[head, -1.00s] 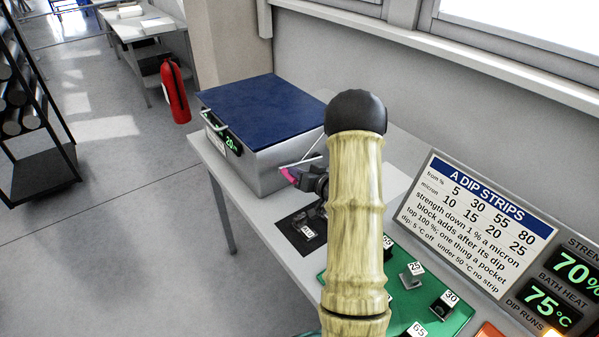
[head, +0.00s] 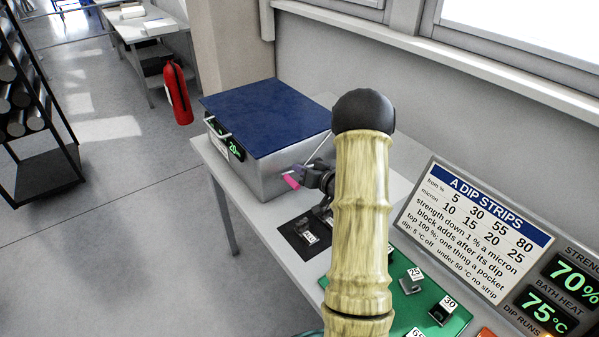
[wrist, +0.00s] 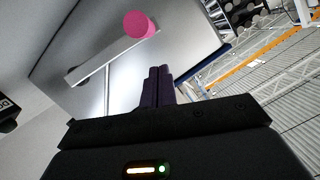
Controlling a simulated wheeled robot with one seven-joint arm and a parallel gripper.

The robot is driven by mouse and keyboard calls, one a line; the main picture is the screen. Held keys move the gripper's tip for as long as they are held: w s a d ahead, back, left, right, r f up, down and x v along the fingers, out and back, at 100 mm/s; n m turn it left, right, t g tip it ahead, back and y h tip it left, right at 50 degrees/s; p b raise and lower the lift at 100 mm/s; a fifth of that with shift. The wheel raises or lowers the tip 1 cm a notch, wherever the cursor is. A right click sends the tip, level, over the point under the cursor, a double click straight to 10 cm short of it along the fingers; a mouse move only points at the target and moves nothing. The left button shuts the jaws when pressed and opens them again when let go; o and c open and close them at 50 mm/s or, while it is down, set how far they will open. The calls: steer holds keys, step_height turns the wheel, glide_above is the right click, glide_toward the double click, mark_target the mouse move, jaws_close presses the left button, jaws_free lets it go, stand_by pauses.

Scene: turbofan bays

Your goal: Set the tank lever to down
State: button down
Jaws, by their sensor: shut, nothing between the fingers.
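The tank (head: 272,178) is a grey metal box with a blue lid (head: 262,116), on the bench in the head view. Its lever ends in a pink knob (head: 291,182) near the tank's right side. In the wrist view the pink knob (wrist: 140,25) sits on a flat metal bar (wrist: 103,56), up and left of my fingers. My gripper (wrist: 158,70) has purple fingers, shut and empty. In the head view my gripper (head: 290,172) is close by the knob; I cannot tell whether they touch. My own arm hides part of this area.
A black mat with a labelled block (head: 311,238) lies in front of the tank. A green mat (head: 458,322) with several numbered blocks is at lower right, beside the A DIP STRIPS sign (head: 474,228). A red extinguisher (head: 176,93) hangs beyond the bench.

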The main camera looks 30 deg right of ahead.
steer(key=b+v, duration=0.2)
steer(key=v, duration=0.8)
steer(key=shift+s+d+r, duration=0.15)
steer(key=shift+s+r, duration=0.05)
steer(key=shift+r, duration=0.1)
steer(key=a+r+g+h, duration=0.1)
steer(key=a+g+h, duration=0.4)
steer(key=a, duration=0.4)
steer(key=s+a+n+g+y+p, duration=0.1)
steer(key=s+a+g, duration=0.6)
steer(key=s+a, duration=0.8)
steer(key=shift+a+r+n+y, duration=0.15)
steer(key=shift+a+n+y, duration=0.15)
steer(key=shift+n, duration=0.6)
